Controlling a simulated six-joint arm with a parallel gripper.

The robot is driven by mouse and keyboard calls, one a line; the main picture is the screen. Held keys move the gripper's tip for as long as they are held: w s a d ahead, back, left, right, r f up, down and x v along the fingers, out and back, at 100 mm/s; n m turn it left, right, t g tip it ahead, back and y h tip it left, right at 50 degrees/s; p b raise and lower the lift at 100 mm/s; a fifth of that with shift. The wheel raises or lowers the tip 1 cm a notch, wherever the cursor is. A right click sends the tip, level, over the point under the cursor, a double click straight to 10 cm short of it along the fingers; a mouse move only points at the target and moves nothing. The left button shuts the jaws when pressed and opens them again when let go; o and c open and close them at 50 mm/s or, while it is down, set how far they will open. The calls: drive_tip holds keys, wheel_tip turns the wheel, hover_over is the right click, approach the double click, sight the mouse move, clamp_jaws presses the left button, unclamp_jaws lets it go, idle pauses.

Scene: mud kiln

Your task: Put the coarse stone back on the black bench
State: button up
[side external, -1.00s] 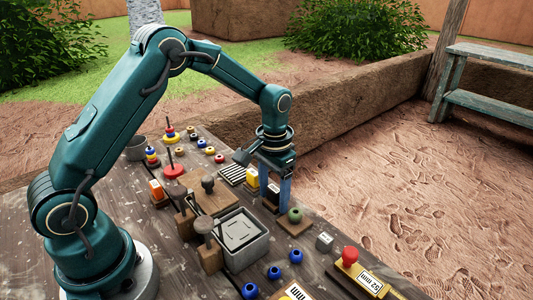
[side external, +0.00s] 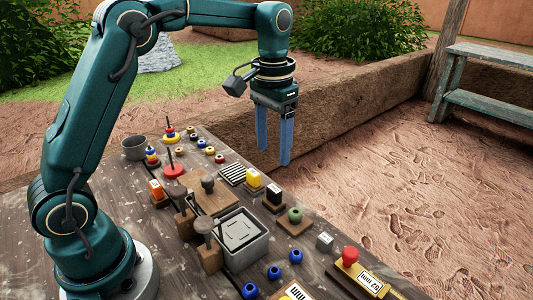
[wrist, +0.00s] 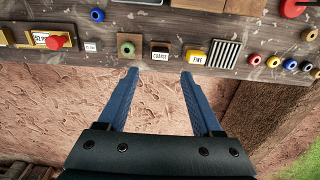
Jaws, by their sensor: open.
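The coarse stone is a dark block with a white label reading COARSE in the wrist view (wrist: 160,55). In the side view the coarse stone (side external: 274,191) sits low on a small base (side external: 272,207) at the table's far edge. I cannot tell whether this base is the black bench, as the block covers most of it. My gripper (side external: 273,156) is open and empty, pointing down, raised clear above the table's edge. In the wrist view its fingertips (wrist: 160,72) are apart, with the stone beyond them.
The yellow block labelled FINE (side external: 253,177) and a striped plate (side external: 232,174) stand on one side of the stone. A green knob on a wooden base (side external: 295,215) stands on the other. A grey tray (side external: 244,250) and wooden-handled tools are nearer. Bare ground lies beyond the table.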

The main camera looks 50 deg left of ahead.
drive_tip(key=s+d+r+t, duration=0.1)
drive_tip(key=s+t, duration=0.4)
drive_tip(key=s, duration=1.2)
drive_tip(key=shift+s+d+r, duration=0.25)
drive_tip(key=shift+d+r, duration=0.15)
drive_tip(key=shift+d, duration=0.2)
